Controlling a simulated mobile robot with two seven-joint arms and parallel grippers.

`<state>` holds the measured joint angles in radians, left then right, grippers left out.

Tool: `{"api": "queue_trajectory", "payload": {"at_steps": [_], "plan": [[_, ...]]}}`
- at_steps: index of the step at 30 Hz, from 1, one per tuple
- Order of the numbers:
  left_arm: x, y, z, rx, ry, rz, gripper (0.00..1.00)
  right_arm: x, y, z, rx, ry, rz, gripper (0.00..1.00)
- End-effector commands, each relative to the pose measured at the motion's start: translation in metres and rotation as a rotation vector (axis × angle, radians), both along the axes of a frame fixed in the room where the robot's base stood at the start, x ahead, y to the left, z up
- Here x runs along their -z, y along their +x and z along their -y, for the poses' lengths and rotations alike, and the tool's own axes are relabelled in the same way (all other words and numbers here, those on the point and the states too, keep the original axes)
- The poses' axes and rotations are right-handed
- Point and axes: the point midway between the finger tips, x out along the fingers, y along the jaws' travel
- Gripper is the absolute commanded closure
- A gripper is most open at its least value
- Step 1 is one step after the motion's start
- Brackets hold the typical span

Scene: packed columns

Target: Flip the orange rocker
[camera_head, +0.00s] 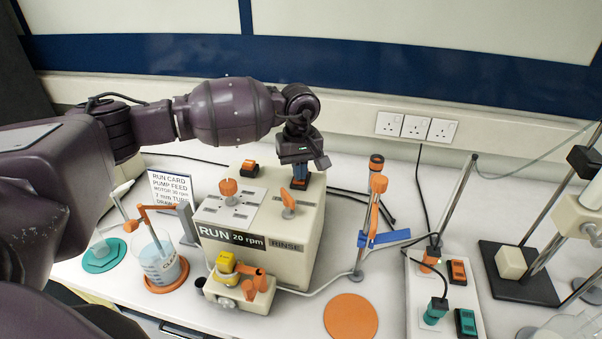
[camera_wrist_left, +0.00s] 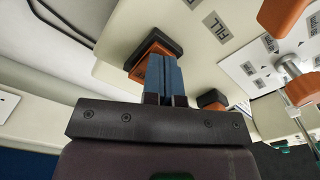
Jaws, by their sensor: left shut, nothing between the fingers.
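My left gripper (camera_head: 300,183) is shut and empty, with its blue fingers pointing down at the back right of the cream pump box (camera_head: 315,215). In the left wrist view the closed fingertips (camera_wrist_left: 163,62) are at an orange rocker in a dark frame (camera_wrist_left: 146,50) and partly cover it. I cannot tell whether they touch it or which way it is tipped. In the head view this rocker is mostly hidden by the gripper. Another orange rocker (camera_head: 249,168) is at the box's back left. My right gripper is not in view.
Orange knobs (camera_head: 228,187) stand on the box top. A white strip carries another orange rocker (camera_head: 457,271) and a green one (camera_head: 466,322). A beaker (camera_head: 160,262) stands left of the box, and a stand with an orange clamp (camera_head: 376,185) stands right of it.

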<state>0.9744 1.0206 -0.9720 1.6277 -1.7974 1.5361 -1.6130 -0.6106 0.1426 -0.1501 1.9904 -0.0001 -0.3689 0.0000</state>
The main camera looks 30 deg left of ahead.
Motion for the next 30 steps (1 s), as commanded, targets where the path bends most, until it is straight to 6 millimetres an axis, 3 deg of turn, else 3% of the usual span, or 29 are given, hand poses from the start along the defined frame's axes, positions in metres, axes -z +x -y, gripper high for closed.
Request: {"api": "queue_trajectory", "payload": {"at_steps": [15, 30], "plan": [[-0.037, 0.001, 0.0, 0.0, 0.0, 0.004, 1.0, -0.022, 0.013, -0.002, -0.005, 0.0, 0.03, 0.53], [-0.065, 0.001, 0.0, 0.0, 0.0, 0.003, 1.0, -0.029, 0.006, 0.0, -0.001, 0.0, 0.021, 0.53]]}}
